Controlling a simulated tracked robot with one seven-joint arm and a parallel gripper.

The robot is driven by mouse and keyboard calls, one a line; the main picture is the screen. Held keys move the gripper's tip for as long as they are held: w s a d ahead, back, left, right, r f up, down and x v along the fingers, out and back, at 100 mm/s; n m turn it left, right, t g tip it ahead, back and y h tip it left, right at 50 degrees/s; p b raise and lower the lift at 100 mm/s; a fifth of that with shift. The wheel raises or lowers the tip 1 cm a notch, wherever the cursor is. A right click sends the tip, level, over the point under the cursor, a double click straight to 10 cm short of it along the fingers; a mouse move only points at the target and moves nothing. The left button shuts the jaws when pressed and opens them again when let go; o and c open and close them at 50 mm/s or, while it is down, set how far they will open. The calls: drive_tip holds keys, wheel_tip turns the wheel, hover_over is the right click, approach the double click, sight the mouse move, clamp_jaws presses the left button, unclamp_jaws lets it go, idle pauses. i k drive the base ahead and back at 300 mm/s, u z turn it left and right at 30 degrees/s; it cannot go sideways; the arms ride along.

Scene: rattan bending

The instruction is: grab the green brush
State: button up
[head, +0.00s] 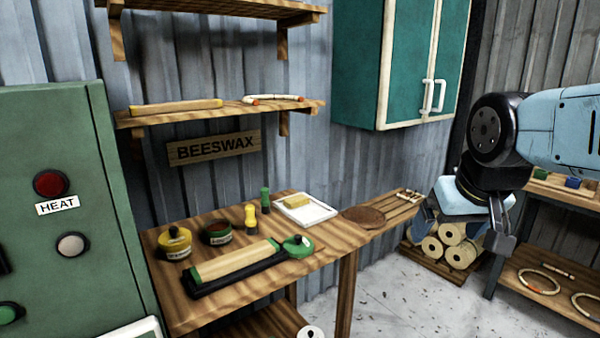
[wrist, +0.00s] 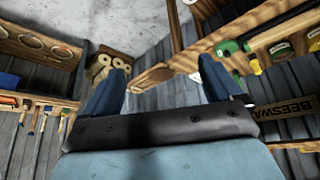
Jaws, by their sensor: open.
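The green brush (head: 265,200) appears to be the small green upright item at the back of the wooden workbench (head: 215,300) in the head view, next to a similar yellow one (head: 250,217). My gripper (head: 462,236) is open and empty, well to the right of the brush and beyond the bench's right end. In the wrist view the spread fingers of my gripper (wrist: 162,68) have nothing between them. Green shapes show beyond the right finger there, partly hidden by it; I cannot tell which is the brush.
Near the brush are a white tray (head: 318,213) with a yellow block, two jars, and a black holder with a wooden piece and green round part (head: 298,246). A shelf (head: 220,113) and teal cabinet (head: 375,65) hang above. Open floor lies right of the bench.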

sight(265, 204)
drive_tip(key=u, duration=0.05)
drive_tip(key=k, duration=1.1)
drive_tip(key=u, duration=0.2)
drive_tip(key=i, duration=1.35)
drive_tip(key=u, duration=0.35)
